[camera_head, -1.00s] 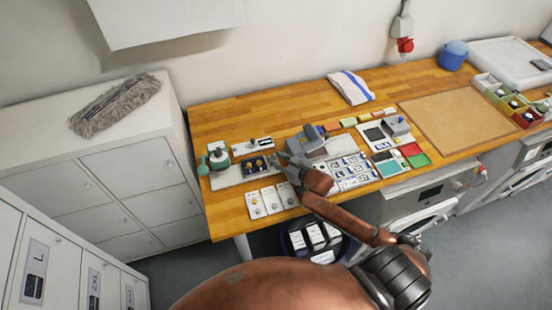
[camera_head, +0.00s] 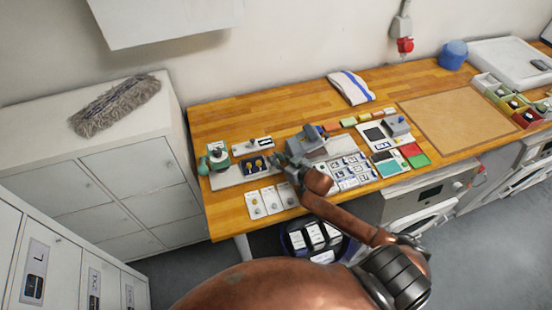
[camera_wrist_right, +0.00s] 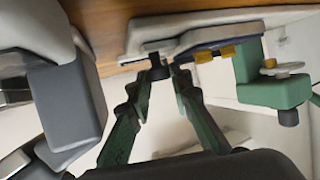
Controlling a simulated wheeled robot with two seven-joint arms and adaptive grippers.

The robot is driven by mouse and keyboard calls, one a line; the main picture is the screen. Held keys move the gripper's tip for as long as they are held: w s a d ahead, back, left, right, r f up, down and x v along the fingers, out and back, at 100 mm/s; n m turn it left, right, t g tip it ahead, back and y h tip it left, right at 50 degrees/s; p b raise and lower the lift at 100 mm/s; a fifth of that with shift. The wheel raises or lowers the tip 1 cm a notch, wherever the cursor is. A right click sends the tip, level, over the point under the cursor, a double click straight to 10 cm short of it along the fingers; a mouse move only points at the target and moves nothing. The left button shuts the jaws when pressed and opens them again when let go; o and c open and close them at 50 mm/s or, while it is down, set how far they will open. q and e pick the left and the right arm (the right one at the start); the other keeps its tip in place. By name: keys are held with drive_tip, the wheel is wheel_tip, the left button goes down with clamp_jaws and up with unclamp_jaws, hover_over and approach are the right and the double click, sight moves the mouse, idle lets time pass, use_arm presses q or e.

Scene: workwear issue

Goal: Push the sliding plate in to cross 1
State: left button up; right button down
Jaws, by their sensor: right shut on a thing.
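My right gripper (camera_head: 277,158) is over the workbench. In the wrist view, the right gripper (camera_wrist_right: 168,70) is shut on a small black knob (camera_wrist_right: 158,68) at the edge of a pale plate-like fixture. A dark blue plate (camera_head: 244,165) with yellow pieces lies just left of the gripper; it also shows in the wrist view as a blue strip (camera_wrist_right: 213,43) with yellow blocks (camera_wrist_right: 203,56). I take this as the sliding plate. A green device (camera_head: 217,158) stands at the fixture's left end and also shows in the wrist view (camera_wrist_right: 270,90). Cross 1 cannot be made out. My left gripper is not in view.
A grey block-shaped device (camera_head: 308,143) stands close right of the gripper. White cards (camera_head: 270,201) lie in front of the fixture. A small white holder (camera_head: 252,145) is behind it. A brown board (camera_head: 457,122) lies farther right. The wooden top (camera_head: 225,222) is clear at front left.

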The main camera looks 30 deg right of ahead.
drive_tip(key=p, duration=0.2)
approach(249, 160)
drive_tip(key=x, duration=0.4)
drive_tip(key=shift+w, duration=0.35)
drive_tip(key=shift+f, duration=0.1)
drive_tip(key=c, duration=2)
unclamp_jaws()
drive_tip(key=shift+s, duration=0.1)
drive_tip(key=v, duration=1.2)
